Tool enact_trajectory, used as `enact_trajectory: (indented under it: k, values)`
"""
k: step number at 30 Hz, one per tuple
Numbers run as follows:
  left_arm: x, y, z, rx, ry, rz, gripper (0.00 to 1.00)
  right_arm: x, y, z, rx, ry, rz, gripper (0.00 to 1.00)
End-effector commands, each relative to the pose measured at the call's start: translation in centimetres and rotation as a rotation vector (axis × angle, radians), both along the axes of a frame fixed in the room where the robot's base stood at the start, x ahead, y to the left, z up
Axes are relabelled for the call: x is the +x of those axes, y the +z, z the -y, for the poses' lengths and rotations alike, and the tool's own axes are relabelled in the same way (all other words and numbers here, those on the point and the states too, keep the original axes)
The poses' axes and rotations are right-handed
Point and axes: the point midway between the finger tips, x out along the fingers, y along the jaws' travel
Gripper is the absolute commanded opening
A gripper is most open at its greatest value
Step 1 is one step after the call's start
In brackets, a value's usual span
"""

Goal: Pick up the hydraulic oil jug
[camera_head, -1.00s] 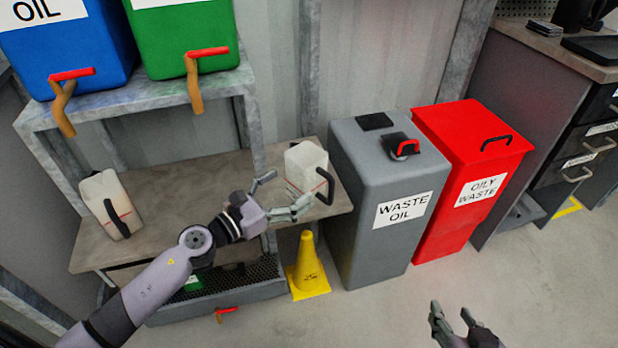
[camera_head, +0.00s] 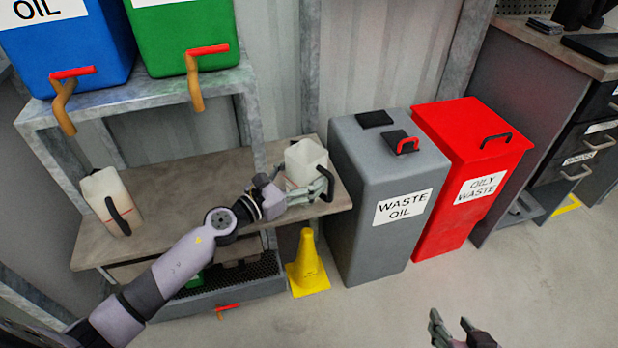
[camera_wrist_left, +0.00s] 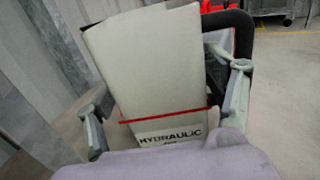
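The hydraulic oil jug (camera_head: 306,160) is a white jug with a dark handle, upright near the right end of the workbench's top. In the left wrist view the jug (camera_wrist_left: 150,65) fills the middle, with a red line and a "HYDRAULIC" label; the lower label is partly hidden. My left gripper (camera_head: 297,188) is at the jug's front. Its fingers are spread on both sides of the jug, the right one beside the dark handle. Gaps seem to remain, but firm contact cannot be made out. My right gripper (camera_head: 455,325) is open and empty above the floor.
A second white jug (camera_head: 110,203) stands at the left on the bench (camera_head: 180,190). A yellow cone (camera_head: 307,265) stands below the bench's right end. A grey waste oil bin (camera_head: 375,225) and red oily waste bin (camera_head: 465,180) stand right. Blue and green containers sit on the shelf above.

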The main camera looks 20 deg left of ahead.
Motion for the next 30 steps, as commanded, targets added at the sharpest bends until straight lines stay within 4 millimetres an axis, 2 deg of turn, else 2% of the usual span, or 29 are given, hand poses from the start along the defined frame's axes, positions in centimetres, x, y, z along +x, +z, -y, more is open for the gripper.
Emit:
enact_trajectory:
  k: [2, 18, 30]
  values:
    - [-0.01, 0.00, -0.02, 0.000, 0.000, 0.000, 0.68, 0.01, 0.02, 0.01, 0.000, 0.000, 0.001, 0.40]
    - [-0.02, 0.00, -0.03, 0.000, 0.000, 0.000, 0.32, 0.04, 0.03, -0.01, 0.000, 0.000, 0.002, 0.40]
    - [0.00, 0.29, -0.04, 0.000, 0.000, 0.001, 0.31, -0.25, -0.10, 0.06, -0.004, 0.000, -0.019, 0.40]
